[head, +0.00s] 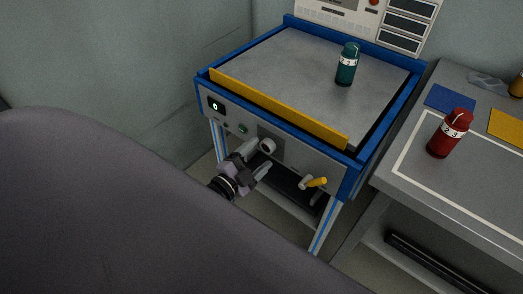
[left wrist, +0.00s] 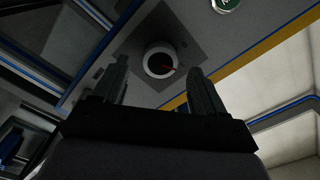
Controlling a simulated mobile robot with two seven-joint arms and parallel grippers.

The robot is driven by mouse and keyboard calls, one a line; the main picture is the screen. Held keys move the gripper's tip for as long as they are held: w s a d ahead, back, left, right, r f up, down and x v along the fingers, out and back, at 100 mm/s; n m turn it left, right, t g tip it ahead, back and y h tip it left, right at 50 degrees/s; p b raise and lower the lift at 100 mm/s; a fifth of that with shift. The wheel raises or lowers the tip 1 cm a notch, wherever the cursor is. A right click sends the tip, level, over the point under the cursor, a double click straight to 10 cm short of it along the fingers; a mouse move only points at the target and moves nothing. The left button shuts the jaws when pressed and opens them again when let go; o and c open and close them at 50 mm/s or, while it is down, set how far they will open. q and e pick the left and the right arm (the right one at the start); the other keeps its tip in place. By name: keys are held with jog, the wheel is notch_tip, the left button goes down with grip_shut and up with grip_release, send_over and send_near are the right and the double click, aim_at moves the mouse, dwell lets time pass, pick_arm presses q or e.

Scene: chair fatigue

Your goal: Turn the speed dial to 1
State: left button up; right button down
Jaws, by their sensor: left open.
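The speed dial (head: 268,146) is a small round pale knob on a darker square plate on the front panel of the blue-framed machine. In the left wrist view the dial (left wrist: 150,62) shows a white rim, a dark face and a red pointer toward the picture's right. Its number marks are too small to read. My left gripper (head: 259,159) is open and empty, just in front of the dial. In the left wrist view its fingers (left wrist: 159,80) stand to either side below the dial, apparently apart from it. My right gripper is not in view.
The panel also has a small black display (head: 216,105) reading 0, a green button (head: 243,128) and a yellow-handled lever (head: 316,182). A teal bottle (head: 347,66) stands on the machine top behind a yellow bar (head: 270,107). A red bottle (head: 450,136) stands on the right table.

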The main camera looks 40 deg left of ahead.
pick_arm(q)
jog(key=s, duration=0.4)
jog(key=shift+s+a, duration=0.2)
jog(key=shift+s, duration=0.15)
jog(key=s+d+n+g+h+p, duration=0.1)
jog(key=s+d+n+g+p, duration=0.6)
jog(key=s+d+n, duration=0.2)
jog(key=shift+s+d+r+g, duration=0.3)
jog(key=shift+s+d, duration=0.2)
jog(key=shift+s, duration=0.75)
jog(key=shift+a, duration=0.1)
